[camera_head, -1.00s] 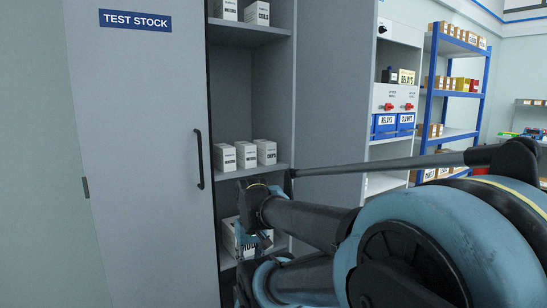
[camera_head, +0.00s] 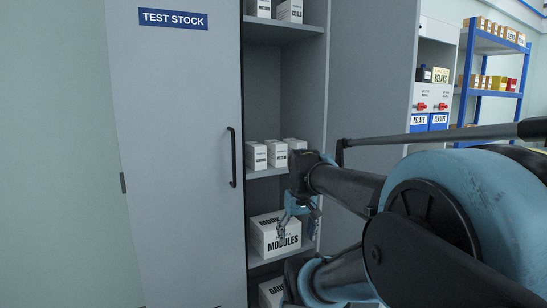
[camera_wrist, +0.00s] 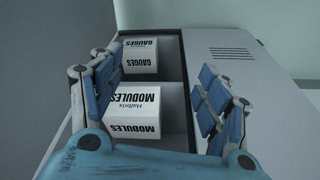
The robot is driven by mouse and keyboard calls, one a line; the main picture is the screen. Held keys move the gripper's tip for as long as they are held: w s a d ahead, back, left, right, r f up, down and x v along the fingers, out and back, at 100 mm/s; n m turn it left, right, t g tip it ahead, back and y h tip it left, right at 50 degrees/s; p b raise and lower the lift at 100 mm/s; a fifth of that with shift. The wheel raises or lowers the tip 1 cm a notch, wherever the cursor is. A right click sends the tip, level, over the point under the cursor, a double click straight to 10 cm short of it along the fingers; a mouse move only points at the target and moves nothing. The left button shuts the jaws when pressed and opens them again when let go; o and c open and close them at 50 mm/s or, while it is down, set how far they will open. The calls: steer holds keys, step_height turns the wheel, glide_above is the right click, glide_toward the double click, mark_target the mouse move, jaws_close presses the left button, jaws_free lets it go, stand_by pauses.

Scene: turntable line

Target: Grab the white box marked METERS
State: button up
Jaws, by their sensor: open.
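A white box (camera_head: 258,9) stands on the upper shelf of the open cabinet, left of a white box marked COILS (camera_head: 289,11). Its top is cut off by the picture edge, and its small label seems to read METERS. It does not show in the wrist view. My gripper (camera_head: 292,226) is open and empty, well below that shelf, in front of a large white box marked MODULES (camera_head: 270,235). In the wrist view my gripper's fingers (camera_wrist: 157,78) are spread, with the MODULES box (camera_wrist: 135,110) between them in the picture. I cannot tell how far off it is.
Several small white boxes (camera_head: 277,154) stand on the middle shelf. A GAUGES box (camera_head: 270,292) is below, also in the wrist view (camera_wrist: 140,56). The TEST STOCK door (camera_head: 170,150) with a black handle is at the left. The blue rack (camera_head: 466,70) is at the right.

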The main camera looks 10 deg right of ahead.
steer(key=w+r+n, duration=0.1)
steer(key=w+r, duration=1.6)
steer(key=r, duration=0.2)
steer(key=n+y, duration=0.1)
steer(key=n, duration=0.1)
glide_toward(276, 142)
steer(key=shift+s+r+t, duration=0.1)
steer(key=shift+s+t, duration=0.3)
steer(key=shift+s, duration=0.2)
steer(key=shift+w, duration=0.3)
steer(key=shift+w+f, duration=0.15)
steer(key=shift+f, duration=0.1)
steer(key=x, duration=1)
steer(key=shift+f, duration=0.35)
steer(key=shift+x, duration=2.95)
steer(key=shift+f, duration=0.25)
steer(key=shift+s, duration=0.3)
steer(key=c, duration=1.4)
